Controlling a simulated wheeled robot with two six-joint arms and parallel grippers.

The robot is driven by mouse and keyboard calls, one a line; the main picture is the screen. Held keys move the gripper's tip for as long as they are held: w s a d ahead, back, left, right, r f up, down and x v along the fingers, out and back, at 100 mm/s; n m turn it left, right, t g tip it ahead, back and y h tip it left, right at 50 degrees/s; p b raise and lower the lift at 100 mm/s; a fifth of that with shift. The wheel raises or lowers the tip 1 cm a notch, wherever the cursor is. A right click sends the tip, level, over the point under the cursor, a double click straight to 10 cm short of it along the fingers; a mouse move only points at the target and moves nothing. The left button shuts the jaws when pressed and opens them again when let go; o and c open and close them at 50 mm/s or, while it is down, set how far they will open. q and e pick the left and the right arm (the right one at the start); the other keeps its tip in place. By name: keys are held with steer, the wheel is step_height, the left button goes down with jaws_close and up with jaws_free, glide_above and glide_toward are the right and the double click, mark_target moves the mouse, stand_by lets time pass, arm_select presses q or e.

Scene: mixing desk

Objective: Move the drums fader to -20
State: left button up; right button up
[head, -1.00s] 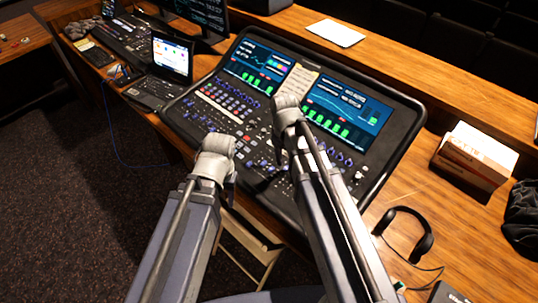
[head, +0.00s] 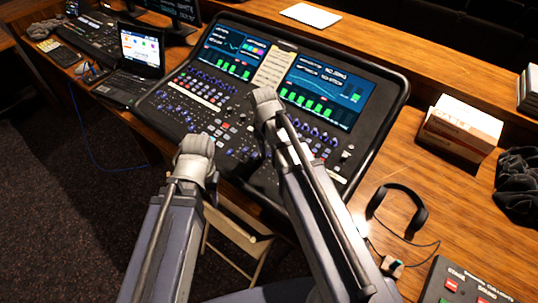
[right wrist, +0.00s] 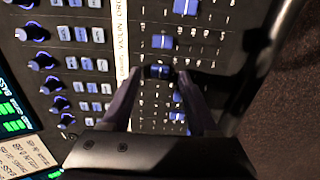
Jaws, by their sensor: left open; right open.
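In the right wrist view my right gripper (right wrist: 158,88) is open, its two dark fingers on either side of a blue fader cap (right wrist: 157,71). I cannot tell whether they touch it. A white label strip (right wrist: 121,40) runs beside the faders; its blurred lettering seems to read DRUMS level with this cap. The scale figures are too small to read. In the head view my right gripper (head: 266,108) is over the mixing console (head: 170,125), its fingers hidden by the arm. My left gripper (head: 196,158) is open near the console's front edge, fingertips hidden.
Other fader caps (right wrist: 162,41) lie close to the right fingers. A laptop (head: 138,62) stands left of the console.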

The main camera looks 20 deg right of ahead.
steer(key=shift+f, duration=0.55)
steer(key=shift+r, duration=0.1)
steer(key=shift+c, duration=0.2)
jaws_close()
stand_by(0.8)
